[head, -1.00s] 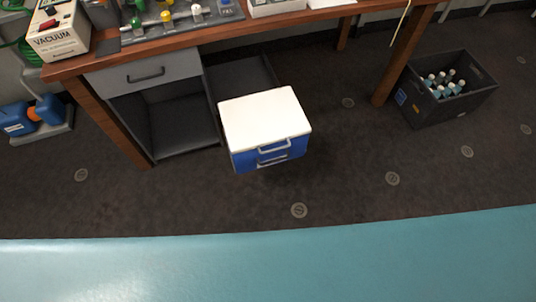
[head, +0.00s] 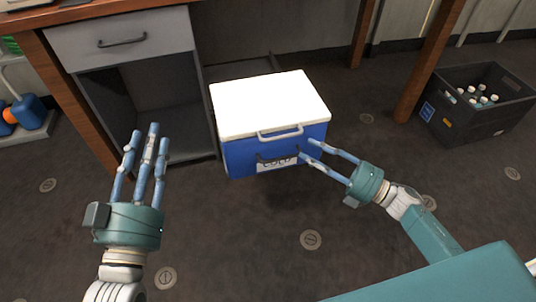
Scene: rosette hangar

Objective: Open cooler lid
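The cooler (head: 242,155) is a blue box with a white lid (head: 268,103), standing on the floor in front of the desk. The lid is shut, with a light handle (head: 280,133) at its front edge. A dark handle and a label are on the front face below. My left gripper (head: 148,140) is open and empty, left of the cooler and apart from it, fingers pointing up the picture. My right gripper (head: 306,150) is open, its fingertips close to the cooler's front right side near the handles. I cannot tell whether they touch it.
A wooden desk (head: 50,60) with a grey drawer unit (head: 128,43) stands behind at left. A dark crate of bottles (head: 470,125) is on the floor at right. Blue containers (head: 28,115) stand at far left. Floor in front of the cooler is clear.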

